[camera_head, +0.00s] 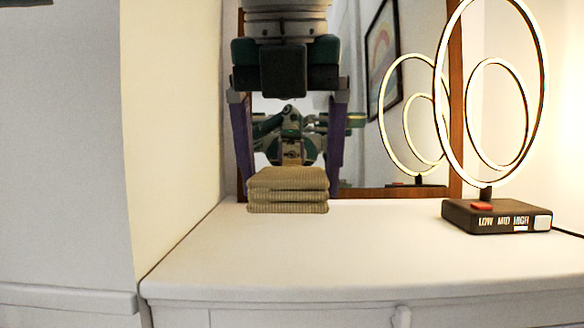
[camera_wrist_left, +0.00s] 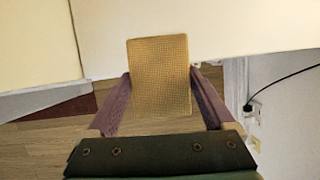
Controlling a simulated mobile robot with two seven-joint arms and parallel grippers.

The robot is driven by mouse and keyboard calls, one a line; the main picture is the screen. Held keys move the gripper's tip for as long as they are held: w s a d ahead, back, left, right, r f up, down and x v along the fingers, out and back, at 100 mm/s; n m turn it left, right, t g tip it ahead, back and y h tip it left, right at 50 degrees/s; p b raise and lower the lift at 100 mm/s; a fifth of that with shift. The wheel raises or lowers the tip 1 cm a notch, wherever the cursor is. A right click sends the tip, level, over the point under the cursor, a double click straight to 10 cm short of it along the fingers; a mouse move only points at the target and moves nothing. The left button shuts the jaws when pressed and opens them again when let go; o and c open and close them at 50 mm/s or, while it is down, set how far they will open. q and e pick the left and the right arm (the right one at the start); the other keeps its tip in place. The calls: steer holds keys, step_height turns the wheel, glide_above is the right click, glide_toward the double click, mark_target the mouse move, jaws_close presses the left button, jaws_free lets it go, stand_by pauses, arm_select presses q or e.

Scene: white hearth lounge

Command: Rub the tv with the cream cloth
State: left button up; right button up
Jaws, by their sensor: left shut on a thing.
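The cream cloth (camera_head: 288,190) is a folded, ribbed, tan stack. My left gripper (camera_head: 289,178) points down and is shut on it, with a purple finger at each side. In the left wrist view the cloth (camera_wrist_left: 158,80) lies between the fingers of the gripper (camera_wrist_left: 160,92), seen across the edge of a white surface and the floor. I cannot tell its height above that surface. No screen is clearly identifiable as the tv. My right gripper is not in view.
A white cabinet top (camera_head: 290,255) lies below, mostly clear. A wood-framed reflective panel (camera_head: 372,170) behind shows my arm and a lamp mirrored. A ring lamp (camera_head: 497,216) stands at right with a cable. A cream wall (camera_head: 172,120) is close at left.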

arm_select(q)
steer(key=shift+s+a+f+m, duration=0.15)
steer(key=shift+a+m, duration=0.25)
steer(key=shift+m, duration=0.1)
steer(key=m, duration=0.1)
steer(key=a+m+h, duration=0.1)
steer(key=shift+w+a+m+h, duration=0.2)
steer(key=shift+a+m+h, duration=0.1)
steer(key=shift+m, duration=0.1)
steer(key=s+a+f+m+g, duration=0.1)
steer(key=s+a+m+g, duration=0.2)
steer(key=m, duration=0.7)
steer(key=s+a+f+m+g+y, duration=0.1)
steer(key=s+a+f+m+g, duration=0.1)
steer(key=a+m, duration=0.4)
steer(key=s+a+f+m+g, duration=0.1)
steer(key=s+a+m+g, duration=0.2)
steer(key=m, duration=1.2)
steer(key=s+a, duration=0.2)
steer(key=s, duration=0.1)
steer(key=shift+s+a+f+m+g+y, duration=0.3)
steer(key=shift+s+g+y, duration=0.05)
steer(key=shift+g+y, duration=0.05)
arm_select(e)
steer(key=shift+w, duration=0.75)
